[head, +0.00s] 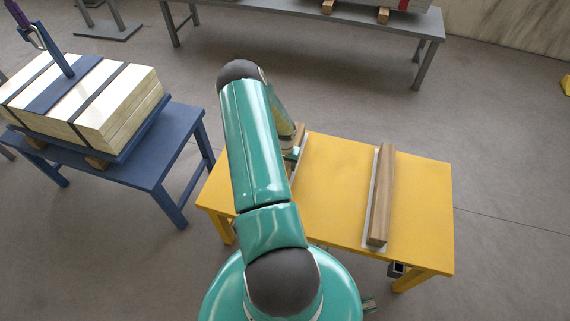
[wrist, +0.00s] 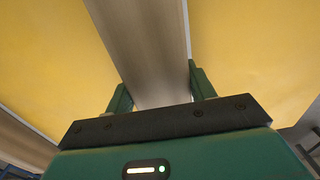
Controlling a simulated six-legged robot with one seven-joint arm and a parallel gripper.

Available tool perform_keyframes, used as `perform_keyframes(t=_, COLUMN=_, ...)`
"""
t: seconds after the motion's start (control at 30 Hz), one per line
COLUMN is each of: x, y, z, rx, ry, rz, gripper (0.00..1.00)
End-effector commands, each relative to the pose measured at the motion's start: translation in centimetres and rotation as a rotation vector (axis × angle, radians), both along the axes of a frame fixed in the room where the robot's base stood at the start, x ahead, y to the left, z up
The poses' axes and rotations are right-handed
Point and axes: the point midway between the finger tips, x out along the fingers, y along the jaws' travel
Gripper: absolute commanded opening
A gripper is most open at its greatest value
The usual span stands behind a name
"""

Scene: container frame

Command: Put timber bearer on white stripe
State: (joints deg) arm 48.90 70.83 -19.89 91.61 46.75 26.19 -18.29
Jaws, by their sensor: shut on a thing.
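My gripper (wrist: 160,92) is shut on a brown timber bearer (wrist: 150,45), with one green finger on each side of it in the wrist view. In the head view this bearer (head: 301,140) is at the left part of the yellow table, mostly hidden behind my arm. A white stripe (wrist: 203,35) shows along the bearer's right side in the wrist view. I cannot tell whether the bearer touches the stripe or is just above it. A second timber bearer (head: 382,195) lies lengthwise at the right, along another white stripe (head: 369,232).
The yellow table (head: 335,190) is bare between the two bearers. A blue table (head: 150,160) at the left carries strapped pale boards (head: 85,95). A long grey table (head: 300,8) stands at the back. The floor between the tables is clear.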

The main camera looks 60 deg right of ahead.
Motion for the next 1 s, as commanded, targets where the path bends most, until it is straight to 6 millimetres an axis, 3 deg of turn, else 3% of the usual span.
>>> perform_keyframes(t=0.2, x=0.0, y=-0.1, z=-0.2, rx=-0.001, ry=0.0, rz=0.0, gripper=0.0)
perform_keyframes(t=0.23, x=0.0, y=0.0, z=-0.3, rx=0.001, ry=0.0, rz=0.0, gripper=0.58)
perform_keyframes(t=0.33, x=0.0, y=0.0, z=-0.3, rx=0.001, ry=0.0, rz=0.0, gripper=0.76)
perform_keyframes(t=0.73, x=0.1, y=0.0, z=0.5, rx=-0.001, ry=0.0, rz=0.0, gripper=0.76)
perform_keyframes(t=1.0, x=0.1, y=-0.1, z=5.5, rx=-0.004, ry=-0.002, rz=0.001, gripper=0.76)
